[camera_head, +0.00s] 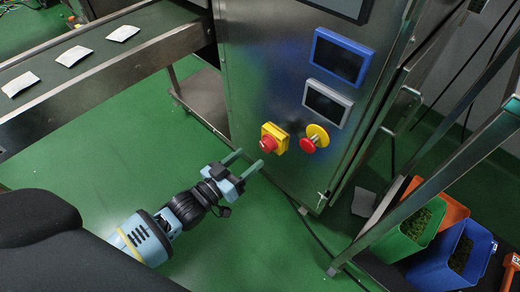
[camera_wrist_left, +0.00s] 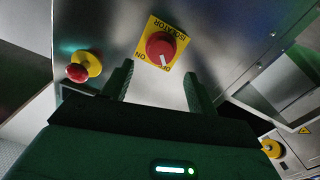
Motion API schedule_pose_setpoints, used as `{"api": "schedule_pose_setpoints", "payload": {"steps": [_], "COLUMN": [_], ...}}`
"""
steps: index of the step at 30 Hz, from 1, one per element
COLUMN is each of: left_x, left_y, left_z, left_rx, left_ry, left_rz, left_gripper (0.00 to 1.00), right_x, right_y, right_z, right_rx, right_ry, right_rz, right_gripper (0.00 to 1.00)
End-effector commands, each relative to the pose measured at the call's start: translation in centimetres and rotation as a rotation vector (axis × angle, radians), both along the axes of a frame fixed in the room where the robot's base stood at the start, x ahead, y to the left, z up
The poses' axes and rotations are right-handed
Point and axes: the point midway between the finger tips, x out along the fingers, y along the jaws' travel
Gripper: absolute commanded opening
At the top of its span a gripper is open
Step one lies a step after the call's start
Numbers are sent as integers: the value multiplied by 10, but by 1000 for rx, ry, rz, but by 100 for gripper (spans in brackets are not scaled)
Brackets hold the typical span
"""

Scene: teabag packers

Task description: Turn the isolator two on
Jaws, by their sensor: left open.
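An isolator with a red rotary knob on a yellow plate (camera_head: 270,141) is on the steel cabinet's front face. In the left wrist view the isolator knob (camera_wrist_left: 160,46) shows up close, with "ISOLATOR" upside down on the plate and a white pointer mark beside the partly hidden "OFF" lettering. My left gripper (camera_head: 246,162) is open and empty, its fingertips just left of and below the isolator in the head view. In the left wrist view the knob lies ahead, between the two fingers of the left gripper (camera_wrist_left: 158,82), and appears apart from them. My right gripper is not in view.
A red emergency button on a yellow collar (camera_head: 314,137) sits right of the isolator. Two small screens (camera_head: 341,56) are above. A conveyor (camera_head: 100,75) with teabags runs at left. Green and blue crates (camera_head: 409,234) stand at right. Green floor is clear in front.

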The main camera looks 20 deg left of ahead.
Motion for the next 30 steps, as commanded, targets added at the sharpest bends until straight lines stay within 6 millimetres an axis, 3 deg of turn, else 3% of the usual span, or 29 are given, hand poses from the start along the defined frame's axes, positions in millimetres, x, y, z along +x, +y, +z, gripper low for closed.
{"api": "schedule_pose_setpoints", "payload": {"steps": [10,22,30], "left_x": [45,52,52], "left_y": [-16,-19,-19], "left_z": [-2,-1,-1], "left_rx": [-1,-1,-1], "left_ry": [1,1,1], "left_rz": [1,0,1], "left_gripper": [59,59,25], "right_x": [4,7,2], "right_y": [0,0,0], "right_z": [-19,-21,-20], "right_rx": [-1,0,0], "right_ry": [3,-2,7], "right_rz": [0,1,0], "right_gripper": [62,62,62]}}
